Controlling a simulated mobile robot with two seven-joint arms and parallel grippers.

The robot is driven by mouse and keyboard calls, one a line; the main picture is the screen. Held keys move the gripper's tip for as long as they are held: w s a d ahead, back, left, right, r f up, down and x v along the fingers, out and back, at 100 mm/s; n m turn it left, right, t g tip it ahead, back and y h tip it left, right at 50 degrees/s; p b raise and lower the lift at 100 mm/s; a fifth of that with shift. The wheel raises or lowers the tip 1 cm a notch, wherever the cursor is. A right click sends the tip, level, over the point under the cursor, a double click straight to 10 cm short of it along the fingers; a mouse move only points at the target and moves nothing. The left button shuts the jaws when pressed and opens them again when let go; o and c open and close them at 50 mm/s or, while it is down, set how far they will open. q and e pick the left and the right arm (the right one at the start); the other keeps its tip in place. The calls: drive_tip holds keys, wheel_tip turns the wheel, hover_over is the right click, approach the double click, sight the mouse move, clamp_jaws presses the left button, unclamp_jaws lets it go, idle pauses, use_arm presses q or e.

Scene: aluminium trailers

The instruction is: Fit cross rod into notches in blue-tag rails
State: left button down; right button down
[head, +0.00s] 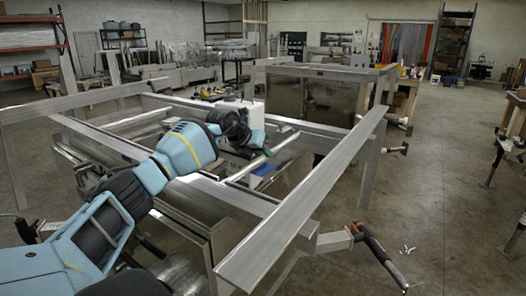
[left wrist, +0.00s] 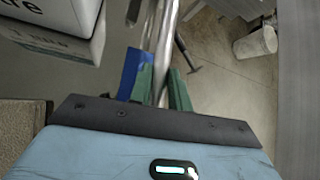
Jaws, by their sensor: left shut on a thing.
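A thin silvery rod (head: 246,168) lies slanted among the aluminium rails in the head view. My left gripper (head: 266,153) is shut on it, with green finger pads. In the left wrist view, the rod (left wrist: 164,45) runs up and away between the green fingers of my left gripper (left wrist: 161,88). A blue piece (head: 262,170) shows just below the gripper; I cannot tell whether it is a tag. A wide aluminium rail (head: 318,190) runs along the right of the rod. Notches and the rod's seating at its ends cannot be made out. My right gripper is not in view.
A white box (head: 252,116) stands behind my left gripper; a white box with lettering (left wrist: 60,25) shows at the left in the left wrist view. Another long rail (head: 75,101) lies at the left. Orange-handled clamps (head: 376,248) stick out at the right.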

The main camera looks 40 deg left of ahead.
use_arm(q)
drive_tip(key=shift+f, duration=0.15)
drive_tip(key=c, duration=1.3)
unclamp_jaws()
drive_tip(key=shift+o, duration=0.3)
drive_tip(key=d+v, duration=0.1)
drive_tip(key=v, duration=0.7)
drive_tip(key=shift+a, duration=0.45)
